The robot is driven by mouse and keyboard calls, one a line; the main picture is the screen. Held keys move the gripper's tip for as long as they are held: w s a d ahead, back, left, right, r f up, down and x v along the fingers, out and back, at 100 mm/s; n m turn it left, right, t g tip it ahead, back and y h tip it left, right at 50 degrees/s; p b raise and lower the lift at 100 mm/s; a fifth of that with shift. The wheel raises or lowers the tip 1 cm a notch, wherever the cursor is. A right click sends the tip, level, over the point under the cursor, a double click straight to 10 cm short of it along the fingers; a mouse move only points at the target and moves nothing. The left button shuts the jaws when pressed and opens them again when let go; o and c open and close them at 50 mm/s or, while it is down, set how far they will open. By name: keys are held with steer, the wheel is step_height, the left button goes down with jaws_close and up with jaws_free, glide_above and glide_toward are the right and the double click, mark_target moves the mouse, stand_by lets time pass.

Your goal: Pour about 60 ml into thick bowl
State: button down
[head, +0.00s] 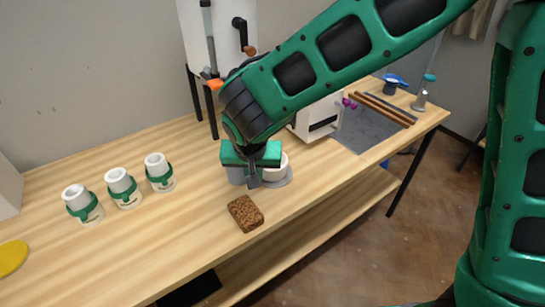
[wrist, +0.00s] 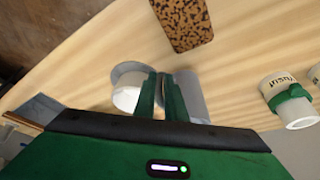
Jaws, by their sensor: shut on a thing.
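My gripper (head: 254,176) is low over the middle of the workbench. Its fingers are close together in the wrist view (wrist: 162,98), shut on a narrow part of a grey vessel (wrist: 194,98) whose body shows beside the right finger. In the head view the grey vessel (head: 236,176) is left of the fingers and looks about upright. A white round vessel (head: 280,166), perhaps the thick bowl, stands right beside the fingers on a grey round base (head: 284,182). It also shows left of the fingers in the wrist view (wrist: 126,99). The contents of both are hidden.
A brown speckled block (head: 246,213) lies near the front edge. Three white cups with green bands (head: 122,187) stand left. A white box-like unit (head: 318,118) and a grey mat (head: 362,130) with brown rods lie right. The bench between cups and block is clear.

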steer(key=shift+d, duration=0.2)
steer(key=shift+d+y, duration=0.2)
steer(key=shift+y, duration=0.3)
steer(key=shift+w+d+r+g+y, duration=0.1)
steer(key=shift+w+d+g+y, duration=0.1)
steer(key=shift+d+g+y, duration=0.4)
steer(key=shift+w+d+r+m+g+y+b, duration=0.15)
steer(key=shift+d+r+m+g+y+b, duration=0.2)
steer(key=shift+y, duration=1)
steer(key=shift+w+d+r+m+g+y+b, duration=0.15)
steer(key=shift+d+r+g+y, duration=0.25)
steer(key=shift+y, duration=1)
steer(key=shift+w+d+r+m+g+y+b, duration=0.25)
steer(key=shift+d+g+y, duration=0.2)
steer(key=shift+y, duration=0.9)
steer(key=shift+a+f+g+y+b, duration=0.15)
steer(key=shift+f+g+y+b, duration=0.45)
steer(key=shift+b, duration=1.3)
steer(key=shift+s+r+t+y+b, duration=0.15)
steer(key=shift+t+y+b, duration=0.2)
steer(key=shift+b, duration=0.9)
steer(key=shift+a+f+y, duration=0.15)
steer(key=shift+f+y, duration=0.05)
steer(key=shift+y, duration=0.25)
